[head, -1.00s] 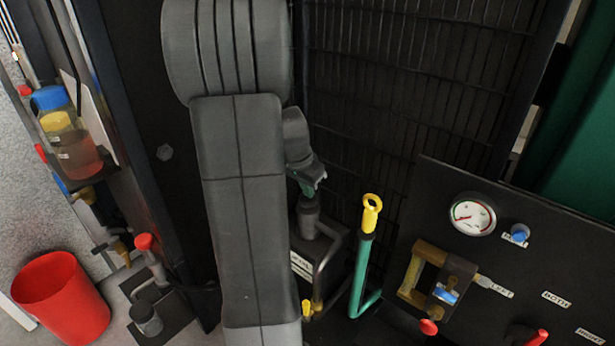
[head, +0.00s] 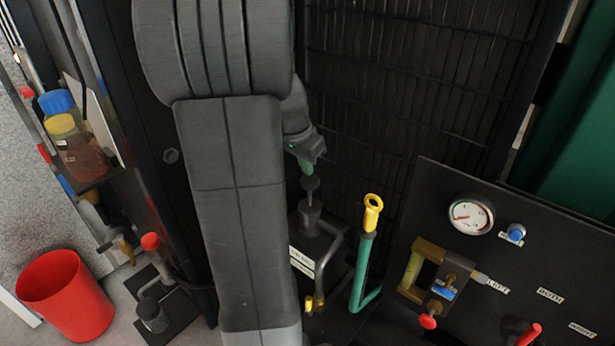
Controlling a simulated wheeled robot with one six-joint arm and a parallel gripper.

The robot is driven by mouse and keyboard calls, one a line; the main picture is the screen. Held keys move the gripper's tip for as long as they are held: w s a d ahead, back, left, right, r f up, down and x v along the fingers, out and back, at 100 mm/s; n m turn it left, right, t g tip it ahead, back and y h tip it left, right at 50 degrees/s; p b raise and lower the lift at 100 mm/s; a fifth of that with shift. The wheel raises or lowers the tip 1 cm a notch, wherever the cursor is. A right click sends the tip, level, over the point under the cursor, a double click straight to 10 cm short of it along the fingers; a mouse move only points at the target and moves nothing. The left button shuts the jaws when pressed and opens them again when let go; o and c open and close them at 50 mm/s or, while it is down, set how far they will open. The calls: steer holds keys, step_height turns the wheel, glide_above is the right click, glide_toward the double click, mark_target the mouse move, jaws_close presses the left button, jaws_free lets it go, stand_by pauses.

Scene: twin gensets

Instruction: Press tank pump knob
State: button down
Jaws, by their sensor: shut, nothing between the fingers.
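The tank pump (head: 311,219) is a dark cylinder on a black box, low in the middle of the head view. Its dark round knob (head: 310,184) stands on a thin stem above the cylinder. My gripper (head: 305,168) is shut and empty, pointing down just above the knob. The fingertips look very close to the knob; I cannot tell whether they touch it. My arm hides the area left of the pump.
A green lever with a yellow grip (head: 371,213) stands close right of the pump. A panel (head: 459,180) with a gauge (head: 470,215), blue button (head: 516,232) and red-tipped levers is at right. A dark grille (head: 380,90) stands behind. A red bucket (head: 66,295) is at lower left.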

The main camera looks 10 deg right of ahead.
steer(key=v, duration=0.5)
steer(key=shift+r, duration=0.35)
steer(key=shift+f, duration=0.15)
steer(key=x, duration=0.3)
steer(key=shift+f, duration=0.3)
steer(key=shift+w+d+r+p, duration=0.1)
steer(key=shift+w+r+p, duration=0.2)
steer(key=shift+p, duration=0.4)
steer(key=shift+w+d+p, duration=0.25)
steer(key=shift+d+p, duration=0.3)
steer(key=shift+p, duration=0.7)
steer(key=shift+w+r, duration=0.15)
steer(key=v, duration=0.9)
steer(key=shift+b, duration=0.35)
